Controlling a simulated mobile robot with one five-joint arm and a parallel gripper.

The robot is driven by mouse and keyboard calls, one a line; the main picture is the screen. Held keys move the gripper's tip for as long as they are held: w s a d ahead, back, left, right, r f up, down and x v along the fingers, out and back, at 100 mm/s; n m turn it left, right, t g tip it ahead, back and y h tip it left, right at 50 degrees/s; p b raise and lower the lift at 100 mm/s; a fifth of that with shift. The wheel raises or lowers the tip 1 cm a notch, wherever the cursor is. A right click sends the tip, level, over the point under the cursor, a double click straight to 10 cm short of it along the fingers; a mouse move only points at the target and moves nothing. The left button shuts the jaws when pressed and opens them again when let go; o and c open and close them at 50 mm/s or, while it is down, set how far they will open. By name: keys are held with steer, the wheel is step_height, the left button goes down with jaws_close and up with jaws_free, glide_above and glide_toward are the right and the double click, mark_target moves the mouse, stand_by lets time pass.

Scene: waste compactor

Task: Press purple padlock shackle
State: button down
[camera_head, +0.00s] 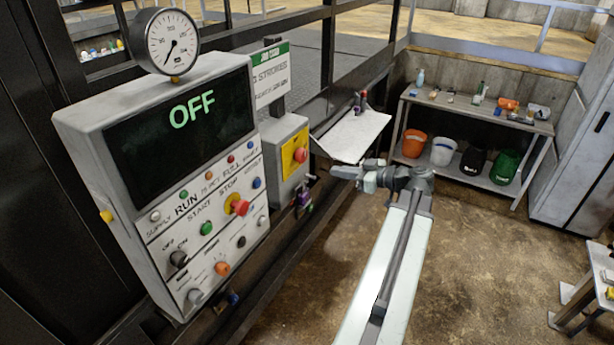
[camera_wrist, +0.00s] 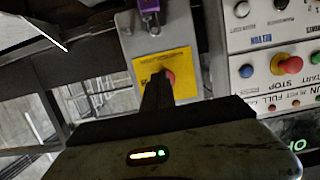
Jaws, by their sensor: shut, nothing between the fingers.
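The purple padlock (camera_head: 304,200) hangs at the lower part of the small grey box with the yellow plate, right of the big control panel. It also shows at the top edge of the wrist view (camera_wrist: 149,6), partly cut off. Its shackle is too small to make out clearly. My gripper (camera_head: 334,172) is shut and empty, to the right of the box and apart from the padlock in the head view. In the wrist view its dark fingers (camera_wrist: 158,82) overlap the yellow plate, and the padlock shows beyond their tips.
The grey box (camera_head: 287,134) carries a red button (camera_head: 300,155) on its yellow plate. The control panel (camera_head: 130,100) reads OFF and has several knobs and buttons. A sloped white tray (camera_head: 352,137) lies behind my gripper. A bench (camera_head: 475,112) with buckets stands farther back.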

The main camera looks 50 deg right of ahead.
steer(key=shift+w+a, duration=0.1)
steer(key=b+x, duration=0.3)
steer(key=x, duration=0.7)
steer(key=shift+w+a+f, duration=0.15)
steer(key=shift+w+f, duration=0.15)
step_height(320, 180, down, 2)
steer(key=shift+s+f+b, duration=0.15)
steer(key=shift+b, duration=0.95)
steer(key=shift+f+b, duration=0.65)
steer(key=shift+s, duration=0.1)
